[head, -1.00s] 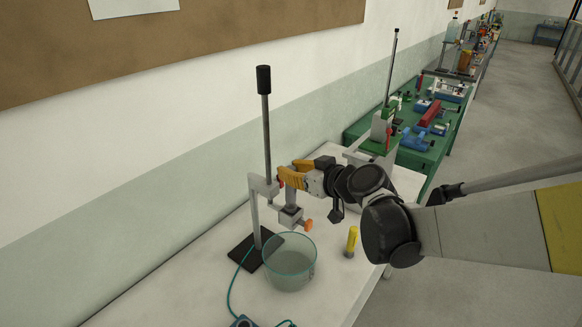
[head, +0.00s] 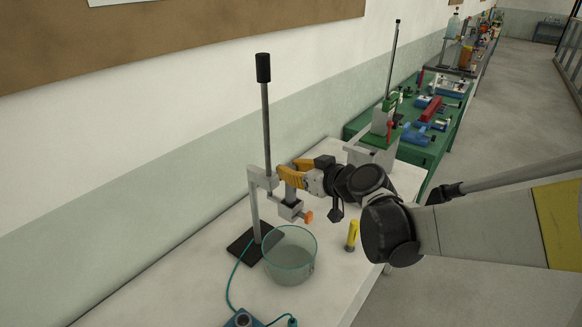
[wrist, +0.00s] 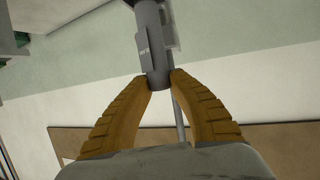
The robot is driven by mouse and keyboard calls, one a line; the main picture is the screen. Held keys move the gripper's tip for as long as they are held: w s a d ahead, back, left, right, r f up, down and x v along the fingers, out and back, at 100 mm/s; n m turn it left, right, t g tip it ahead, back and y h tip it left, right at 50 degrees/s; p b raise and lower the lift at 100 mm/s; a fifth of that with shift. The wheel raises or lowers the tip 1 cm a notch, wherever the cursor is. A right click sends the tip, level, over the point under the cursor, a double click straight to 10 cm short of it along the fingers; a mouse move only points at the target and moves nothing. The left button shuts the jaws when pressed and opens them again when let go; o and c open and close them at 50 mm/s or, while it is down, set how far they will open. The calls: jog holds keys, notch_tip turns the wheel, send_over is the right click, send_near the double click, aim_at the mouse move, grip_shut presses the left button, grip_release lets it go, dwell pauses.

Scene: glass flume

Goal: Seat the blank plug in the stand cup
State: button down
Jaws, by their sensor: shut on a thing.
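My gripper (head: 287,178) is shut on a dark grey cylinder, which I take for the blank plug. In the wrist view the fingertips (wrist: 160,84) pinch the plug (wrist: 153,50) at its end, and small marking shows on its side. In the head view my fingers hide most of the plug. It is upright over a grey square block with an orange knob, the stand cup (head: 289,209), on the arm of the stand (head: 267,120). The plug's lower end is at the cup; I cannot tell how far inside it sits.
A glass bowl (head: 290,258) stands below and in front of the cup, by the stand's black base (head: 241,248). A yellow-topped cylinder (head: 351,236) stands to the right. A teal cable (head: 231,283) runs along the bench's left. A green bench (head: 420,150) with tools is behind.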

jog(key=shift+f+b, duration=1)
jog(key=shift+f, duration=0.2)
jog(key=c, duration=1.2)
grip_release()
jog(key=shift+r, duration=0.1)
jog(key=v, duration=1.2)
jog(key=s+d+f+m+g+h+b, duration=0.1)
jog(key=s+d+f+m+h+b, duration=0.1)
jog(key=s+f, duration=0.3)
jog(key=s+d+f+m+g+h+b, duration=0.1)
jog(key=s+d+f+m+h+b, duration=0.2)
jog(key=s+d+f+b, duration=0.1)
jog(key=s+d+f+m+g+h+b, duration=0.2)
jog(key=s+d+f, duration=0.3)
jog(key=s+f, duration=0.3)
jog(key=shift+s+d+f+h+b, duration=0.1)
jog(key=shift+s+d+h+b, duration=0.1)
jog(key=shift+s+h+b, duration=0.45)
